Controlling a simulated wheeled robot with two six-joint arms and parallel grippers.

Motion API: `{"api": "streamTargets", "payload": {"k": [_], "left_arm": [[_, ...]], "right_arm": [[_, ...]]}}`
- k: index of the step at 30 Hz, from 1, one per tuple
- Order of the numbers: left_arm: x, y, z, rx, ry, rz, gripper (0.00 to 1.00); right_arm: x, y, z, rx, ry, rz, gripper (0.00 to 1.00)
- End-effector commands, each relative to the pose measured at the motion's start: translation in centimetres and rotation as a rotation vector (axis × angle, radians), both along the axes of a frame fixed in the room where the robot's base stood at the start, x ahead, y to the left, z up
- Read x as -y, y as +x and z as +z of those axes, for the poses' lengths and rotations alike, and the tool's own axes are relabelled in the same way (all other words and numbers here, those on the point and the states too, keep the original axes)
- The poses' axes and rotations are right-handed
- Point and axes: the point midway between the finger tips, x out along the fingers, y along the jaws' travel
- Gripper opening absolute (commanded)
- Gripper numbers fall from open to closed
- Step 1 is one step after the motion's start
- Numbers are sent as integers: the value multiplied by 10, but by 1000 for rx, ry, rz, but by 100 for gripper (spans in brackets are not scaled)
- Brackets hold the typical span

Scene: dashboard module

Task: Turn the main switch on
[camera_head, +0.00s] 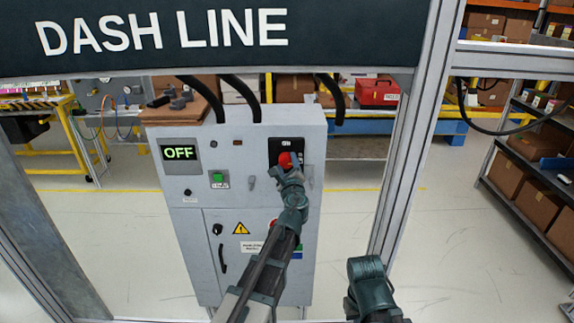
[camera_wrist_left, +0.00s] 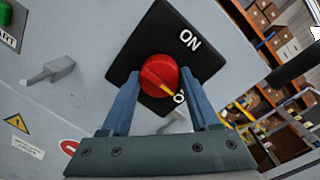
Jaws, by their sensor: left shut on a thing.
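The main switch is a red rotary knob (camera_wrist_left: 158,76) on a black plate (camera_wrist_left: 138,45), on the front of the grey cabinet (camera_head: 250,150). In the wrist view its yellow mark points down and right toward a partly hidden label, away from the white ON label (camera_wrist_left: 190,40). My left gripper (camera_head: 287,168) is at the knob, which shows red above it in the head view (camera_head: 287,159). Its two fingers stand on either side of the knob and are shut on it. The cabinet's display (camera_head: 179,153) reads OFF.
A green button (camera_head: 218,178) and a grey lever (camera_wrist_left: 48,71) are left of the switch. A grey metal post (camera_head: 408,170) stands right of the cabinet, and a DASH LINE sign (camera_head: 210,35) crosses the top.

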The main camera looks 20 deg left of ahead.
Motion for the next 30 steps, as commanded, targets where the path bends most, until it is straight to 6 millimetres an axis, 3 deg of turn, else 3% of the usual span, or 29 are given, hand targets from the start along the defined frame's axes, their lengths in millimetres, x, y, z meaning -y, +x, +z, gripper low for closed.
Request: {"api": "streamTargets", "payload": {"k": [11,30], "left_arm": [[0,-1,1,30,-107,1,6],[-2,-1,1,193,-671,2,6]], "right_arm": [[0,0,3,0,0,0,0],[0,0,14,0,0,1,0]]}}
